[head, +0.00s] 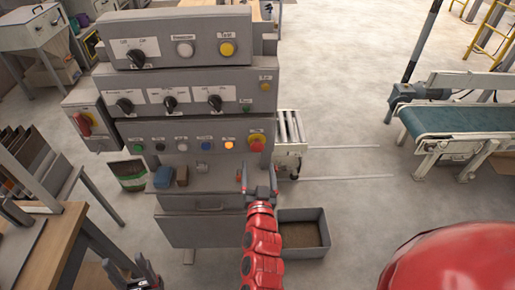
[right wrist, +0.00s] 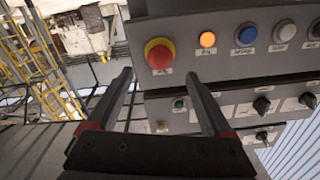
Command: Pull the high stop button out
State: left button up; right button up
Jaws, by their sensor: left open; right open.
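The red mushroom stop button (head: 257,146) on its yellow base is at the right end of the lowest button row of the grey control console. It also shows in the right wrist view (right wrist: 159,54), upside down, just beyond the fingertips. My right gripper (head: 259,170) is open and empty in front of the console, below the button in the head view. Its two fingers (right wrist: 158,78) are spread apart with the button lined up roughly between them, and I see no contact. My left gripper (head: 146,268) is low at the left, partly cut off by the frame edge, open and away from the console.
An orange lit button (head: 229,145) and a blue one (head: 205,145) sit beside the stop button. Rotary knobs (head: 215,102) are on the panel above. A grey bin (head: 318,230) is at lower right, a wooden bench (head: 50,240) at left.

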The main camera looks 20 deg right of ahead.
jog(key=p+v, duration=0.6)
jog(key=v, duration=0.4)
jog(key=shift+r, duration=0.1)
